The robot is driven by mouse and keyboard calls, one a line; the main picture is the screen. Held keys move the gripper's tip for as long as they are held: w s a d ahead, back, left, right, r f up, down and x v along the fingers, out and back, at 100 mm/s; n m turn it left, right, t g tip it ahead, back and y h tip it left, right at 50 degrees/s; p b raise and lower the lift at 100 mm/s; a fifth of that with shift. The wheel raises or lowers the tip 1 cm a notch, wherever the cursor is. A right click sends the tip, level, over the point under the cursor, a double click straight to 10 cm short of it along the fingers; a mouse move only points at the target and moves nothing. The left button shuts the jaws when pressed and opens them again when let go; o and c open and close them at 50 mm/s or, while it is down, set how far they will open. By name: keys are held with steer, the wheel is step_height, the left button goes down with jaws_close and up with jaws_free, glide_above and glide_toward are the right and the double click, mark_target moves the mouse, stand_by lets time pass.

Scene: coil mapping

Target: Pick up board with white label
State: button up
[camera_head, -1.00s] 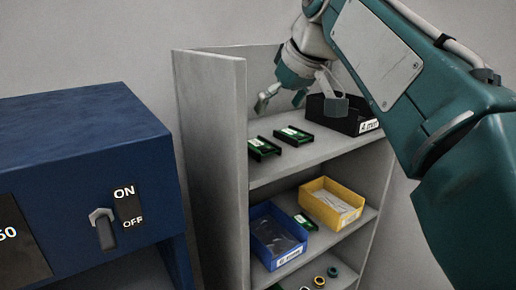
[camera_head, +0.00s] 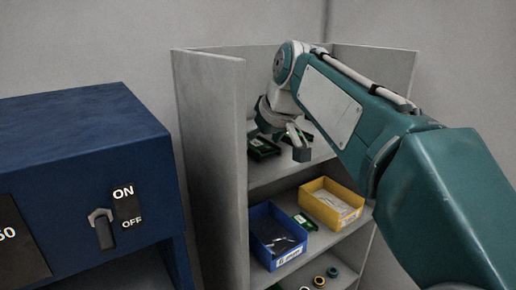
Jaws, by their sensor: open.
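A third green board (camera_head: 305,222) is on the middle shelf between two bins. The labels are too small to read clearly in this view. My gripper (camera_head: 279,142) is open and hangs over the upper shelf at the two boards. One finger shows in front of the right board; the other is mostly hidden. I cannot tell whether it touches a board.
A blue bin (camera_head: 262,254) and a yellow bin (camera_head: 318,215) stand on the middle shelf. Several small rings (camera_head: 319,281) lie on the shelf below. The cabinet's left wall (camera_head: 212,160) rises close to my gripper. A blue machine (camera_head: 75,135) with an ON/OFF switch stands left.

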mark_target(261, 145)
steer(key=shift+c, duration=0.3)
steer(key=c, duration=0.9)
steer(key=shift+o, duration=0.2)
steer(key=shift+r, duration=0.15)
step_height(261, 145, up, 9)
steer(key=shift+f, duration=0.1)
steer(key=shift+r, duration=0.45)
